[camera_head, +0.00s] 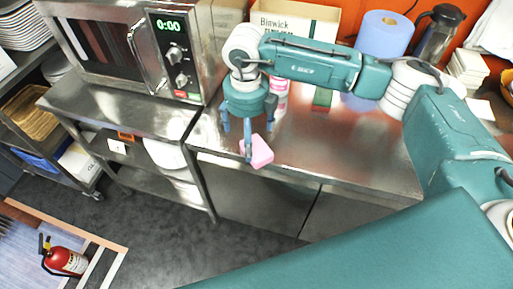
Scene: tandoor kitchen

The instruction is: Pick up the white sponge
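I see no sponge that is clearly white. A pink sponge-like block (258,151) shows near the front edge of the steel counter (350,150). My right gripper (247,133), on the arm from the right, points down over the counter's left part. Its fingers are spread apart, and one fingertip is right beside the pink block, partly in front of it. I cannot tell whether they touch. My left gripper is not in view.
A microwave (120,45) stands at left. Behind my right arm are a cardboard box (295,18), a blue paper roll (384,33) and a dark jug (438,32). A fire extinguisher (65,261) stands on the floor. The counter's middle is clear.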

